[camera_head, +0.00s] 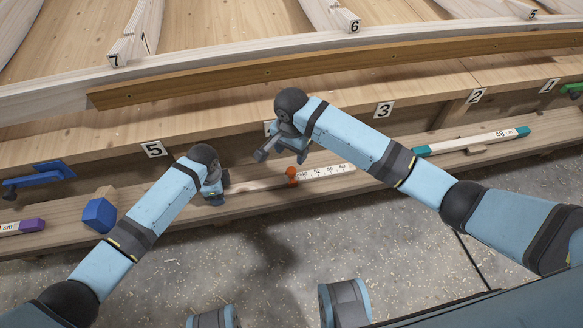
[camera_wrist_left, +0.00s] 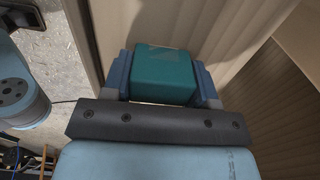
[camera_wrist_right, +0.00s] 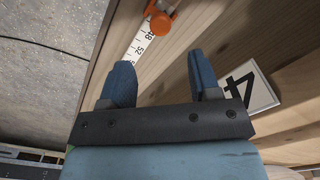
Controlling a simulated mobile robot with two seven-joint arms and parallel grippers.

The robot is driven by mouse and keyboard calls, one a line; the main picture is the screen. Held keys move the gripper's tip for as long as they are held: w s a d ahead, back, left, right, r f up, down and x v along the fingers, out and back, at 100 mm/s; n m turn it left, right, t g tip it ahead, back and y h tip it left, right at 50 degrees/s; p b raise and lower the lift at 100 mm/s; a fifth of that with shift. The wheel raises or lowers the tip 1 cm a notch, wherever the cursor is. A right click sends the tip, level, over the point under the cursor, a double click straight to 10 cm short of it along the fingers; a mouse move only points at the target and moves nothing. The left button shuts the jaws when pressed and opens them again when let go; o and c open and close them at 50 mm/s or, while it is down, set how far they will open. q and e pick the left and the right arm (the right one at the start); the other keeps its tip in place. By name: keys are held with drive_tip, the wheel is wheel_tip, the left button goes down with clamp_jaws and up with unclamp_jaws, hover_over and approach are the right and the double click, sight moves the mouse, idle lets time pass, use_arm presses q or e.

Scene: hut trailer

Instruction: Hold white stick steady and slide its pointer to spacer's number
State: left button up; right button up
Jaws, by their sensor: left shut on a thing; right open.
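The white stick (camera_head: 338,170) with a printed scale lies on the wooden ledge. An orange pointer (camera_head: 291,175) sits on it near the 48 mark; its exact reading is unclear. My left gripper (camera_head: 216,190) is shut on the stick's teal end block (camera_wrist_left: 165,75), left of the pointer. My right gripper (camera_head: 279,157) is open and empty, above and just left of the pointer. In the right wrist view the pointer (camera_wrist_right: 160,22) is beyond the open fingers. A pale bar marked 48 cm (camera_head: 497,134), with teal ends, lies farther right and appears to be the spacer.
A blue block (camera_head: 100,214) and a purple-ended bar (camera_head: 32,225) lie at the left of the ledge. A blue clamp (camera_head: 40,177) is behind them. Number plates stand along the back beam, including 5 (camera_head: 153,149) and 3 (camera_head: 384,110). The concrete floor in front is open.

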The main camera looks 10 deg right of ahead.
sight(292, 170)
wheel_tip(292, 170, down, 9)
drive_tip(key=shift+r, duration=0.1)
idle(0.3)
